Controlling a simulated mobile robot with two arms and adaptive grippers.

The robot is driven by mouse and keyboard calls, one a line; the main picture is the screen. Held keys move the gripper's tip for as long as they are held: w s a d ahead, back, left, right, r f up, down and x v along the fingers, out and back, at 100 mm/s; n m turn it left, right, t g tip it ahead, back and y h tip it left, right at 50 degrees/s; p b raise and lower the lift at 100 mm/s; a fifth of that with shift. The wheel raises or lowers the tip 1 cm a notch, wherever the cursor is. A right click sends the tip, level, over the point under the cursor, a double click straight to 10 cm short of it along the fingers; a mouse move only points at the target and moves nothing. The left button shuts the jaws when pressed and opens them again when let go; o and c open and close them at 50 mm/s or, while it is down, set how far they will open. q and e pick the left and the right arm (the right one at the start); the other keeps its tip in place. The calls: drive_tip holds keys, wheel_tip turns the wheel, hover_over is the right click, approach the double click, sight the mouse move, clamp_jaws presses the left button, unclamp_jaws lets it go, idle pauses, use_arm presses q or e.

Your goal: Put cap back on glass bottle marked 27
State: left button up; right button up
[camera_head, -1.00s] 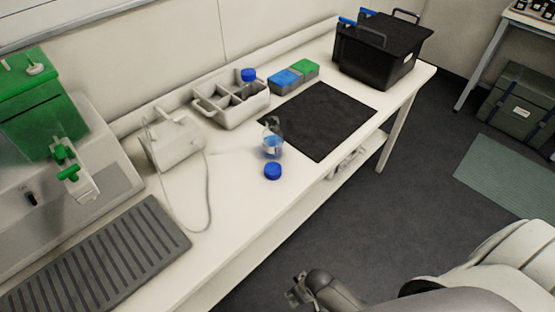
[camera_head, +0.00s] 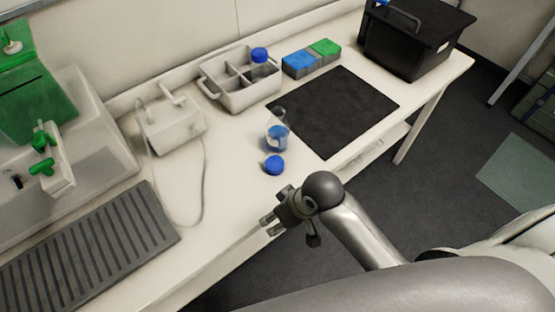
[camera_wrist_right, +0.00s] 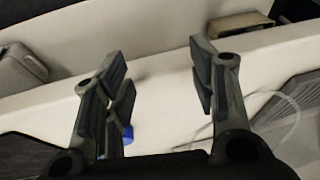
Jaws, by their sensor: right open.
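An uncapped glass bottle (camera_head: 277,136) with blue contents stands on the white bench, left of the black mat. Its number is too small to read. A blue cap (camera_head: 274,165) lies on the bench just in front of the bottle. My right gripper (camera_head: 268,224) is open and empty near the bench's front edge, in front of the cap and apart from it. In the right wrist view my open fingers (camera_wrist_right: 157,85) frame bare bench, and the blue cap (camera_wrist_right: 128,134) shows partly behind the left finger. My left gripper is not in view.
A divided grey caddy (camera_head: 245,92) holds another blue-capped bottle (camera_head: 260,58). Blue and green boxes (camera_head: 311,60), a black mat (camera_head: 333,112) and a black crate (camera_head: 410,42) lie to the right. A white device (camera_head: 172,122) with a cable and a ribbed grey mat (camera_head: 95,250) are left.

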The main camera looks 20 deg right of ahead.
drive_tip(key=shift+n, duration=0.7)
drive_tip(key=w+a+r, duration=0.2)
drive_tip(key=w, duration=0.1)
drive_tip(key=shift+a, duration=0.35)
drive_tip(key=shift+n+g, duration=0.6)
drive_tip(key=shift+g, duration=0.2)
drive_tip(key=w, duration=0.1)
drive_tip(key=w+r, duration=0.1)
drive_tip(key=w, duration=0.1)
drive_tip(key=w+r, duration=0.1)
drive_tip(key=w, duration=0.1)
drive_tip(key=shift+a, duration=0.15)
drive_tip(key=w+d+r+g+h, duration=0.1)
drive_tip(key=w+d+r+h, duration=0.2)
drive_tip(key=w+d+r, duration=0.4)
drive_tip(key=shift+w+r+m, duration=0.2)
drive_tip(key=shift+m, duration=0.2)
hover_over(275, 164)
drive_tip(key=shift+f, duration=2.8)
